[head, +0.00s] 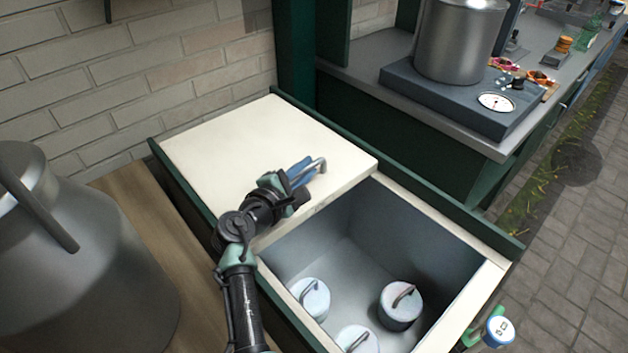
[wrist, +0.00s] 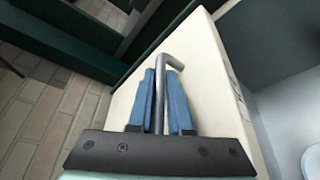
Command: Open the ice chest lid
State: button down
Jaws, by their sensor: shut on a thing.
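The ice chest (head: 487,283) is a green-sided box with a cream rim. Its cream lid (head: 250,140) lies over the far-left part, and the near-right part of the opening is uncovered. My gripper (head: 306,172) is at the lid's right side, with its blue fingers on the lid's metal bar handle (head: 318,165). In the wrist view the blue fingers (wrist: 162,100) stand on both sides of the handle (wrist: 160,85), shut on it. The lid also shows in the wrist view (wrist: 205,60).
Several lidded canisters (head: 400,304) stand inside the chest. A large metal churn (head: 70,260) stands on the wooden surface at left. A counter with a steel pot (head: 455,45) on a scale is behind. A brick wall (head: 130,70) is beyond the lid.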

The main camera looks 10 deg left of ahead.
jog(key=shift+w+a, duration=0.1)
jog(key=shift+a, duration=0.2)
jog(key=c, duration=0.8)
grip_release()
jog(key=shift+d, duration=0.1)
jog(key=shift+c, duration=0.2)
jog(key=p+v, duration=0.2)
jog(key=v, duration=1.1)
